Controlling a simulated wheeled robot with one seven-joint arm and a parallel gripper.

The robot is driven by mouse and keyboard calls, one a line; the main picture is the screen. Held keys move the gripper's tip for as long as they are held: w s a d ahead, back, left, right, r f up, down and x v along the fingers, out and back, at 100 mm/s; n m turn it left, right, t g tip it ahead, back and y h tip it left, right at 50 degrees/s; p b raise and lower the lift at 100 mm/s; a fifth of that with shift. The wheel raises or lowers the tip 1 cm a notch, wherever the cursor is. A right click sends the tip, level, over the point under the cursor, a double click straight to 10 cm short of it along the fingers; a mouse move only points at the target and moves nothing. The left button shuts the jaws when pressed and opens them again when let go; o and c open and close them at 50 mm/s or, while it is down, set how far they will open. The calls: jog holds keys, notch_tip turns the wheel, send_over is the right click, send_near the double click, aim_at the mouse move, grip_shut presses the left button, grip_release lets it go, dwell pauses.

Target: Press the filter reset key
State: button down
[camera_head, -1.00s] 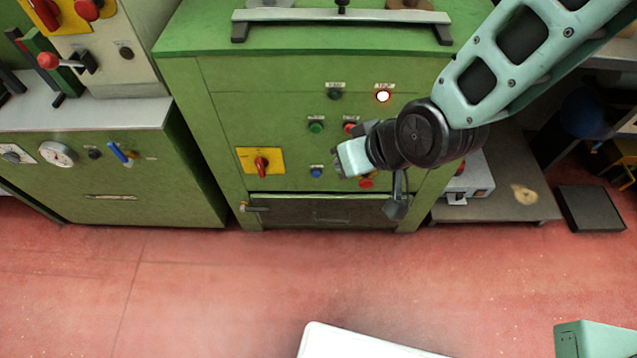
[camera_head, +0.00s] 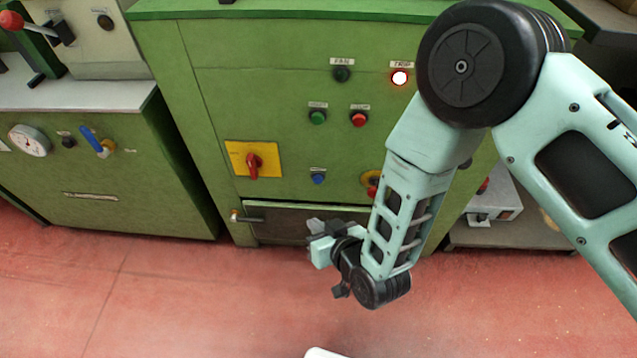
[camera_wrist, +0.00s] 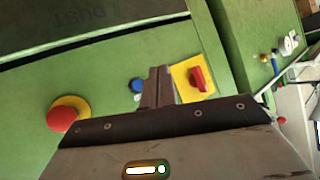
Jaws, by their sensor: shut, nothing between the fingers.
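A blue push button (camera_head: 318,178) with a small unreadable label above it sits low on the green cabinet front (camera_head: 290,150). It is the likely reset key, though I cannot read its label. My gripper (camera_head: 318,234) is shut and empty, below the blue button and in front of the cabinet's dark lower door.
A red rotary switch on a yellow plate (camera_head: 253,160) is left of the blue button; a red mushroom button (camera_head: 372,186) is right, partly behind my arm. Green (camera_head: 317,117) and red (camera_head: 359,119) buttons are above. The TRIP lamp (camera_head: 400,77) is lit. A door handle (camera_head: 247,218) juts out below.

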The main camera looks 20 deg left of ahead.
jog(key=w+a+b, duration=0.1)
jog(key=w+a, duration=0.1)
jog(key=w, duration=0.6)
jog(key=shift+w+b, duration=0.25)
jog(key=shift+b, duration=0.05)
jog(key=shift+w, duration=0.15)
dwell(2.0)
jog(key=shift+w+a, duration=0.1)
jog(key=shift+w, duration=0.2)
jog(key=shift+w+a, duration=0.15)
jog(key=shift+w, duration=0.25)
dwell(0.9)
jog(key=shift+s, duration=0.1)
jog(key=shift+s+d, duration=0.25)
jog(key=shift+s, duration=0.5)
jog(key=shift+s+d+p, duration=0.2)
jog(key=shift+s, duration=0.6)
jog(key=shift+s+d+p, duration=0.15)
jog(key=shift+s, duration=0.65)
jog(key=shift+s+d+p, duration=0.2)
jog(key=shift+s, duration=0.6)
